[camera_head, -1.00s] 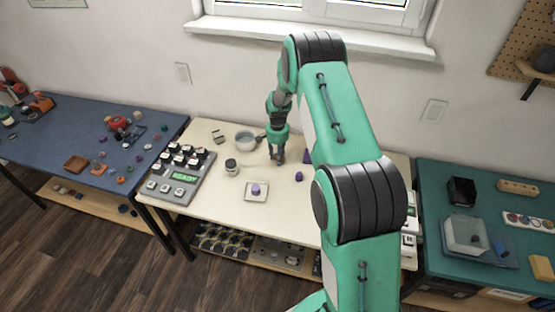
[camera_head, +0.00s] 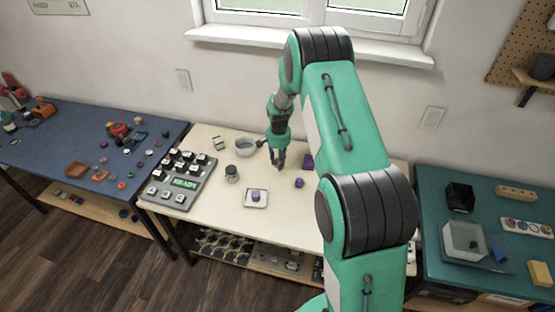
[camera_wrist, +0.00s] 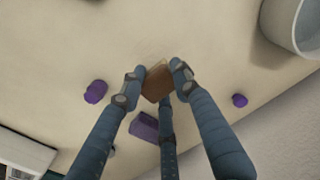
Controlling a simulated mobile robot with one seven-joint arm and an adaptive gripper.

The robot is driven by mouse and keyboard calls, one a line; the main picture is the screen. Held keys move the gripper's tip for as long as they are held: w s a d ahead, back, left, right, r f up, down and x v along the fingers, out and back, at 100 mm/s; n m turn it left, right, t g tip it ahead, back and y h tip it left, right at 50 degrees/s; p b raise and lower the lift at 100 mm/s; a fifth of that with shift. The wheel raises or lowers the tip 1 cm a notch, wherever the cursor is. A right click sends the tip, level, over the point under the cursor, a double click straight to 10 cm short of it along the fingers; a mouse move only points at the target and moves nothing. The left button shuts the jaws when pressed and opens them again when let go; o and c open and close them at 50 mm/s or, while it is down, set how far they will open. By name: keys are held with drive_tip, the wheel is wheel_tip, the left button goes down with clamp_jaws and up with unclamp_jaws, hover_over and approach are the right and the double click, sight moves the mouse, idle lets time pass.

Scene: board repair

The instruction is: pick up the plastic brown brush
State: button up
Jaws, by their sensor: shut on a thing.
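The brown brush (camera_wrist: 157,82) shows in the wrist view as a small brown block between the fingertips. My gripper (camera_wrist: 157,80) is shut on it, with a finger on its left, one on its right and another below. In the head view my gripper (camera_head: 279,163) points down over the cream table, right of the grey bowl. The brush is too small to make out there. I cannot tell whether it touches the table.
A purple block (camera_head: 308,161) and a small purple piece (camera_head: 299,183) lie to the right of my gripper. The grey bowl (camera_head: 245,147), a jar (camera_head: 232,173) and a white dish (camera_head: 263,201) stand left. The front middle of the cream table (camera_head: 225,215) is clear.

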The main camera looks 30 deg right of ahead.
drive_tip(key=s+a, duration=0.1)
drive_tip(key=s, duration=0.3)
drive_tip(key=s+a+r+p, duration=0.1)
drive_tip(key=s, duration=0.3)
drive_tip(key=s+a+p, duration=0.1)
drive_tip(key=s+a, duration=0.1)
drive_tip(key=s, duration=0.2)
drive_tip(key=shift+s+r, duration=0.2)
drive_tip(key=shift+s, duration=0.2)
